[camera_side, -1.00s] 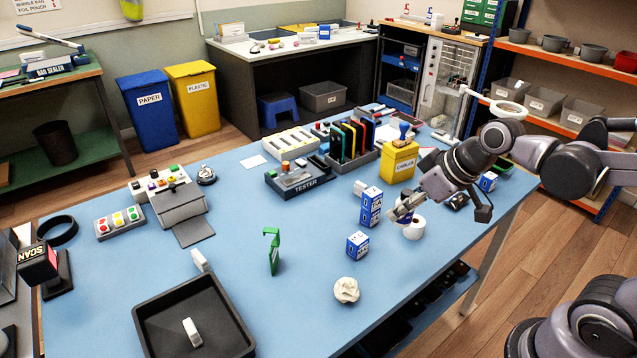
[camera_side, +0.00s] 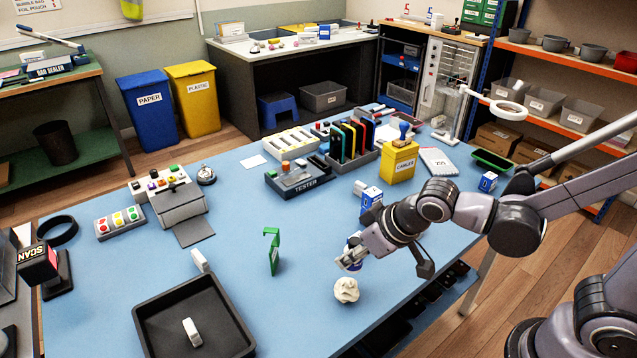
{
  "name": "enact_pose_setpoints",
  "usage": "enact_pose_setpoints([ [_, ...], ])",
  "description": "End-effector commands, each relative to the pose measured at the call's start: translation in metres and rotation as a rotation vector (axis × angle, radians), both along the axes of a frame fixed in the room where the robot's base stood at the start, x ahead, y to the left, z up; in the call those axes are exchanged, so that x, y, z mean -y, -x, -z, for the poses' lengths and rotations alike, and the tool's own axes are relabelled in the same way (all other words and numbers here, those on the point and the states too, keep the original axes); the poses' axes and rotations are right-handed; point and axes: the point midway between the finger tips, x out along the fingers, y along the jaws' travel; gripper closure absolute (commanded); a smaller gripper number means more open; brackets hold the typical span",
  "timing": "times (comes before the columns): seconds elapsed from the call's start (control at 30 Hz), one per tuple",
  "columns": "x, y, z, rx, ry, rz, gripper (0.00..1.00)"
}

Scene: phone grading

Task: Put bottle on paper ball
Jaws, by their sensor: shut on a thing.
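The paper ball (camera_side: 346,290), white and crumpled, lies on the blue table near its front edge. My gripper (camera_side: 350,262) is just above and behind it in the picture, pointing down and to the left. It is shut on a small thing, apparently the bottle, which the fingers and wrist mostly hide. I cannot tell whether the held thing touches the paper ball. A blue patch shows beside the fingers; I cannot tell whether it is the held thing or the box behind.
A green upright item (camera_side: 272,250) stands left of the paper ball. A black tray (camera_side: 160,318) holds a white item. A blue-and-white box (camera_side: 371,199) stands behind my wrist, near the yellow cables bin (camera_side: 399,160). The blue table (camera_side: 300,325) is clear left of the ball.

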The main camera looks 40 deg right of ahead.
Motion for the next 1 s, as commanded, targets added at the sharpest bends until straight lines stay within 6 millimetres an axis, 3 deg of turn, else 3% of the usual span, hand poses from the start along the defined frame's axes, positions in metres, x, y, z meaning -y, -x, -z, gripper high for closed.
enact_pose_setpoints([
  [0.27, -0.006, -0.001, 0.009, 0.0, 0.001, 0.001, 0.97],
  [0.63, -0.006, -0.001, 0.04, 0.0, 0.0, 0.0, 0.97],
  [1.0, -0.006, -0.001, 0.044, 0.0, 0.0, 0.0, 0.97],
])
